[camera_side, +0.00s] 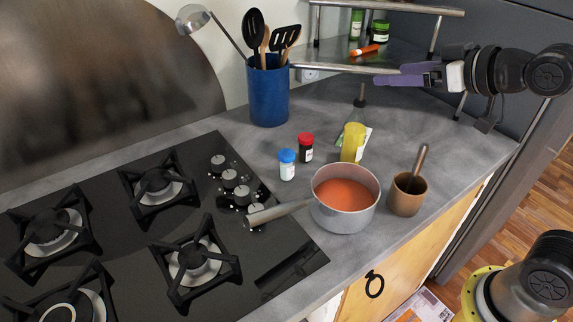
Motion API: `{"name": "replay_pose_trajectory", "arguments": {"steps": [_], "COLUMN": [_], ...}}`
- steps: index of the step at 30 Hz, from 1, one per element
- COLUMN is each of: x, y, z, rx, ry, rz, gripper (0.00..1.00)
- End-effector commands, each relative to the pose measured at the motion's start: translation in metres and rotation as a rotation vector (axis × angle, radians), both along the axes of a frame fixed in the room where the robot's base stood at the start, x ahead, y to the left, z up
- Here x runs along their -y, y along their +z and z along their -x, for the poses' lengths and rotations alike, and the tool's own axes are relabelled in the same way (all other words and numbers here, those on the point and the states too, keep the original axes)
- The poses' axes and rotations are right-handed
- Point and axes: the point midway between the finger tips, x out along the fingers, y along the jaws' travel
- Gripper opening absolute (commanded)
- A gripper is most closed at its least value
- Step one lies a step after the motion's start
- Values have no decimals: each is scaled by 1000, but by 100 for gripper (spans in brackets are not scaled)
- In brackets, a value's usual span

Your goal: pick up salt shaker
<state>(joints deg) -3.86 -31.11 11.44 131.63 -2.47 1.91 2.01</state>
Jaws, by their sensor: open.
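Two small shakers stand upright on the grey counter. One has a white body and a blue cap, and I take it for the salt shaker (287,164). The other, a dark shaker with a red cap (306,147), stands just behind it to the right. My gripper (388,76) has purple fingers and is up at the upper right, in front of the shelf. It is open and appears empty, well above and to the right of the shakers. Neither shaker is touched by it.
A pot of red soup (345,200) stands in front of the shakers, its handle pointing left. A yellow container (352,142), a mortar with pestle (407,193) and a blue utensil holder (268,92) stand nearby. The stove (150,240) is at left.

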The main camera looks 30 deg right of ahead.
Motion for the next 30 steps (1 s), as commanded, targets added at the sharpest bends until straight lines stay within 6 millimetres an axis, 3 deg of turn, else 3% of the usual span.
{"name": "replay_pose_trajectory", "arguments": {"steps": [1,4,6,10,12,16,24,30], "x": [-12,-38,-61,-98,-112,-126,-130,-130], "y": [-3,-13,-30,-76,-105,-140,-172,-185], "z": [-25,-69,-95,-122,-125,-123,-121,-121], "rx": [35,115,150,144,99,30,17,18], "ry": [29,89,137,209,236,264,275,274], "rz": [-3,-12,-20,-29,-24,-14,-12,-12], "gripper": [82,82,82,82,82,82,82,82]}}
